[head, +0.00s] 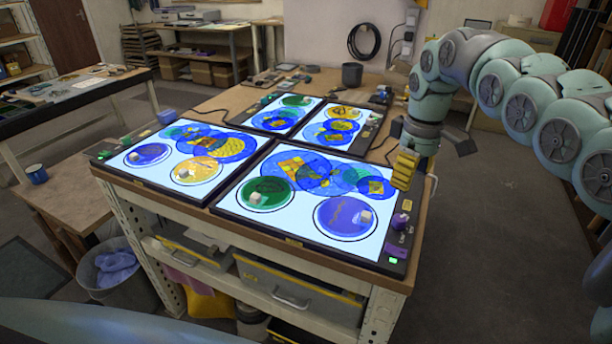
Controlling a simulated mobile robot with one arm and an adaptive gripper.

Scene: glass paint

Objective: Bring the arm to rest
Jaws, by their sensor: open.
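My gripper (430,158) hangs at the right edge of the workbench, beside the near right light panel (330,228). It is open, and I see nothing held in it. A yellow ribbed part shows at its left side and a dark finger at its right. The near left light panel (125,168) and two smaller panels, the back left one (262,128) and the back right one (313,142), are lit white. Coloured round glass pieces lie on all of them, such as a green disc (266,194) and a purple disc (345,217) bearing small pale blocks.
The wooden workbench (215,103) has drawers below. A dark cup (352,75) stands at its back. A blue mug (37,174) sits on a low table at left, above a waste bin (116,272). Open floor (490,230) lies right of the bench.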

